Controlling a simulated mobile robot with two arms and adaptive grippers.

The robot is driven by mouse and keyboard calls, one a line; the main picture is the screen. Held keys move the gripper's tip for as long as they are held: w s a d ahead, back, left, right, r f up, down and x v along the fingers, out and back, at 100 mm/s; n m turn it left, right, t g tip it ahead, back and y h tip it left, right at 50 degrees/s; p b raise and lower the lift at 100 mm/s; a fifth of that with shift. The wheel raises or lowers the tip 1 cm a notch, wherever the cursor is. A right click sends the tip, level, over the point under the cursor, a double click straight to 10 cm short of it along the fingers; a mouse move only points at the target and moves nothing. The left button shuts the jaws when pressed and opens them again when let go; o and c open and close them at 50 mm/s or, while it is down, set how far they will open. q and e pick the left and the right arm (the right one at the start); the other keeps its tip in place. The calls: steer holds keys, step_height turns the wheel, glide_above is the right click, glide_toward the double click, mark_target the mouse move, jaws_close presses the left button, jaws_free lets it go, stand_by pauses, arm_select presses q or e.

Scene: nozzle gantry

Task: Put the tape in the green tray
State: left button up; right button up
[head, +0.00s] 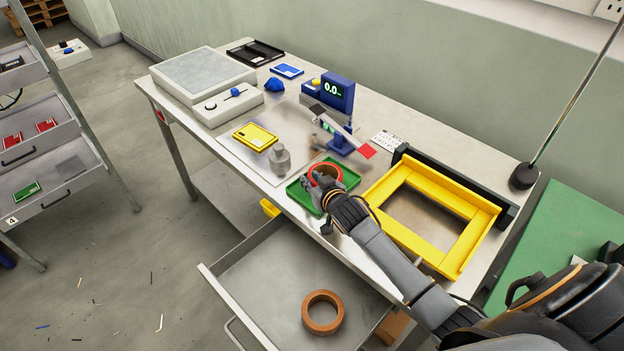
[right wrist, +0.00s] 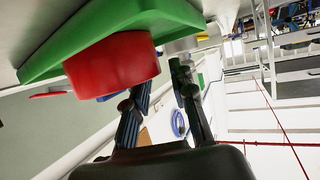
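A red tape roll (head: 325,173) lies in the green tray (head: 352,177) on the bench. In the right wrist view the red roll (right wrist: 112,66) rests against the green tray (right wrist: 50,52). My right gripper (head: 312,186) is at the tray's near side, beside the roll. In the right wrist view its two fingers (right wrist: 160,88) are spread with a gap between them and nothing held. Whether a finger touches the roll is unclear. An orange-brown ring like a tape roll (head: 322,312) lies in the open drawer (head: 262,282). My left gripper is not in view.
A yellow frame (head: 452,258) stands right of the tray. A grey weight (head: 279,159), a yellow device (head: 255,137) and a blue display unit (head: 337,93) stand behind and left. A thin rod on a black base (head: 524,176) rises at the bench's right end.

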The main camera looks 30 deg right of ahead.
stand_by(0.3)
steer(key=v, duration=1.2)
steer(key=shift+r+b, duration=0.15)
steer(key=shift+b, duration=0.3)
